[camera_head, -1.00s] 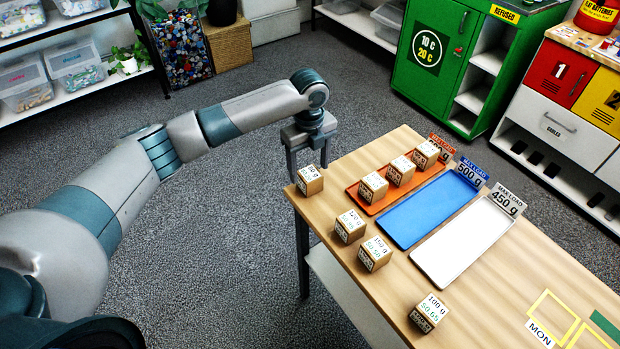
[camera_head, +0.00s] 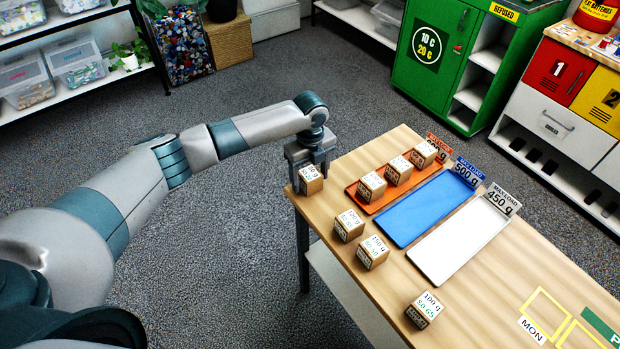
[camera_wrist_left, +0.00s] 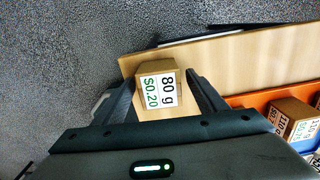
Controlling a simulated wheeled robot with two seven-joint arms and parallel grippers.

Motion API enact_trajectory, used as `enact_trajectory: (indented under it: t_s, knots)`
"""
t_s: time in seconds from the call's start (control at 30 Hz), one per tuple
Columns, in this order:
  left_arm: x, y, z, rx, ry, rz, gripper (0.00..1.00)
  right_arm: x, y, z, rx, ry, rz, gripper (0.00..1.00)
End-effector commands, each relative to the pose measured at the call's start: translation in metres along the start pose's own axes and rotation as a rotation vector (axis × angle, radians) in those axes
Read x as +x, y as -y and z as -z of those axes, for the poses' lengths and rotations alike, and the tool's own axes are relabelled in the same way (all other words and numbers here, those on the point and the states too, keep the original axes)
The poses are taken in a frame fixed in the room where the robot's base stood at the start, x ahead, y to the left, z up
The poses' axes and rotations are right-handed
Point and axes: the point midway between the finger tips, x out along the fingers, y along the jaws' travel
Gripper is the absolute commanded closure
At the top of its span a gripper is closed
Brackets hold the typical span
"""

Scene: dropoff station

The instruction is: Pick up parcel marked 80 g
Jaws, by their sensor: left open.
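The parcel marked 80 g (camera_head: 311,181) is a small brown box with a white label on top. My right gripper is not in view.
The wooden table (camera_head: 480,290) bears an orange tray (camera_head: 362,200) with several parcels, an empty blue tray (camera_head: 425,212) and an empty white tray (camera_head: 455,245). Loose parcels stand in front: one (camera_head: 349,226), another (camera_head: 373,252) and a 100 g one (camera_head: 424,310).

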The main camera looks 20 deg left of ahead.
Motion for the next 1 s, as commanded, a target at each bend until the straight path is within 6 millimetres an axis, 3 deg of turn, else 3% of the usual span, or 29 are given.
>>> enact_trajectory:
  t_s: [0.3,0.5,1.0]
  knots:
    - [0.000,0.000,0.000,0.000,0.000,0.000,0.34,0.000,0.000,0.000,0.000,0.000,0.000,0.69]
    - [0.000,0.000,0.000,0.000,0.000,0.000,0.80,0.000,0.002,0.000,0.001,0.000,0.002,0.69]
    - [-0.010,0.001,0.000,0.001,0.000,0.002,0.80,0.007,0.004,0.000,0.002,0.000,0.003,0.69]
